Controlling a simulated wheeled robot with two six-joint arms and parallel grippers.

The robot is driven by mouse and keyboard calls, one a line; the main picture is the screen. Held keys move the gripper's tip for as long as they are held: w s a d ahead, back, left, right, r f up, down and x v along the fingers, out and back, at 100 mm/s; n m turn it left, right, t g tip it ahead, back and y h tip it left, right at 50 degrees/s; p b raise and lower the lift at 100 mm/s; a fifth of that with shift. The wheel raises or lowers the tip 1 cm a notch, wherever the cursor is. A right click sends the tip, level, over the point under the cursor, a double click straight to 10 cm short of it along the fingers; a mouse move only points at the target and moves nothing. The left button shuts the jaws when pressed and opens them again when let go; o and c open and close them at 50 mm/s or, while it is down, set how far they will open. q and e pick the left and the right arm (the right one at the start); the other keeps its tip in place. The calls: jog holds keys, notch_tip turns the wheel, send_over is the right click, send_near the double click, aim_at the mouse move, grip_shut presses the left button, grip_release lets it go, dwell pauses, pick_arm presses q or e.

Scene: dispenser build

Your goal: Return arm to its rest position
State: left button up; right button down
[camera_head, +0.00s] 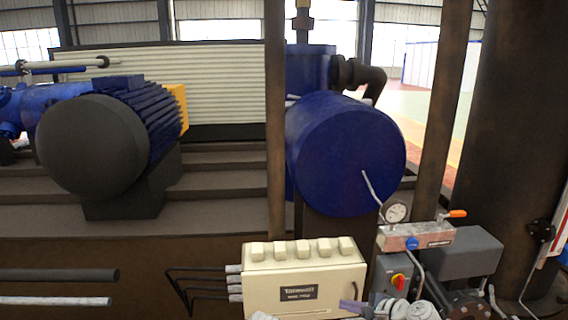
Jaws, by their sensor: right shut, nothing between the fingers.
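My right gripper (352,306) shows at the bottom edge, with its grey-purple fingers shut and empty. They point left, in front of the lower right part of a cream control box (300,278). The pale right arm enters from the bottom, just right of the fingers, and most of it is cut off by the frame. My left gripper cannot be made out. A small pale bit shows at the bottom edge below the box, too little to identify.
Right of the box stand a grey switch box with a red knob (398,282), a valve block (415,236) with an orange handle, and a gauge (395,211). Brown posts (276,120) rise behind. A blue tank (345,155) and a motor (95,145) stand farther back.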

jog(key=s+a+f+n+g+h+p, duration=0.2)
jog(key=s+a+f+n+g+p, duration=0.15)
jog(key=s+a+n+g, duration=0.55)
jog(key=s+a+n+h+p, duration=0.2)
jog(key=s+n+h, duration=0.5)
jog(key=n, duration=0.5)
jog(key=shift+s+a+f+n, duration=0.15)
jog(key=shift+a+f+n, duration=0.15)
jog(key=shift+a+f, duration=0.1)
